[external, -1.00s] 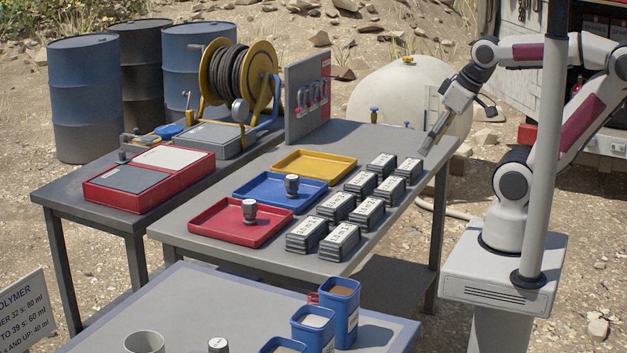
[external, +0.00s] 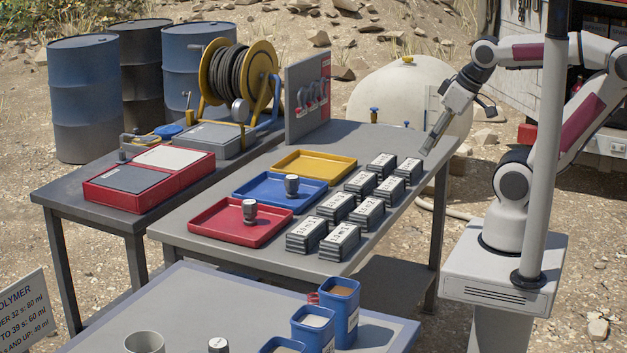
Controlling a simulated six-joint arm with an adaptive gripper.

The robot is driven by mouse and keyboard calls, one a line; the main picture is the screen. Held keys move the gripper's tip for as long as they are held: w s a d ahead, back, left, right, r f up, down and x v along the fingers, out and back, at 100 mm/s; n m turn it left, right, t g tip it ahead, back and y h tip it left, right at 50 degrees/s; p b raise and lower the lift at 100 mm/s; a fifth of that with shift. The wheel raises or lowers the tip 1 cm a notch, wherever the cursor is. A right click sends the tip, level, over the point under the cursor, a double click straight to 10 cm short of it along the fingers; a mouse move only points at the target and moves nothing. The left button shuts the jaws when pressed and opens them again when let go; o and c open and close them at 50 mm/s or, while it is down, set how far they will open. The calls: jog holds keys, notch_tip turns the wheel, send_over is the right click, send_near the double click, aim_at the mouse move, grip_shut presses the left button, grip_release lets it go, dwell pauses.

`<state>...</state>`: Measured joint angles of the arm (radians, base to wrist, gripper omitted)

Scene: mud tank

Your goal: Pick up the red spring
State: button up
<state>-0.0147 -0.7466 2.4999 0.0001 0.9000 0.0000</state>
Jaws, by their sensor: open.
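My gripper (external: 427,150) hangs in the air above the right end of the middle table, pointing down and left. It is open, with nothing seen between its fingers. I cannot clearly make out a red spring. A small red item (external: 313,298) shows behind the blue cups on the near table, mostly hidden and too small to identify. It is far from my gripper, toward the front left.
The middle table holds a red tray (external: 202,236), a blue tray (external: 247,192), a yellow tray (external: 290,165) and several dark labelled blocks (external: 340,243). Blue cups (external: 341,315) stand on the near table (external: 200,310). An upright post (external: 546,150) stands before my arm.

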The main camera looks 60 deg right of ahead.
jog(key=a+f, duration=0.1)
jog(key=n+g+y, duration=0.3)
jog(key=n+g, duration=0.4)
jog(key=n, duration=0.7)
send_near(316, 300)
jog(key=s+d+f, duration=0.1)
jog(key=s, duration=0.1)
jog(key=s+d+f, duration=0.2)
jog(key=shift+s+d+f, duration=0.15)
jog(key=shift+s+f, duration=0.1)
jog(key=shift+f, duration=0.1)
jog(key=shift+w+a+r+n+t+y, duration=0.1)
jog(key=shift+w+a+n+y, duration=0.15)
jog(key=shift+w+a+n, duration=0.55)
jog(key=shift+w+a+r+n+t+y, duration=0.15)
jog(key=shift+w+a+n+y, duration=0.2)
jog(key=shift+n, duration=0.8)
jog(key=shift+w+a+r+n+t+y, duration=0.1)
jog(key=shift+w+a+n+y, duration=0.1)
jog(key=shift+w+a+n, duration=0.6)
jog(key=shift+s+d, duration=0.15)
jog(key=shift+d, duration=0.15)
jog(key=shift+x, duration=1.3)
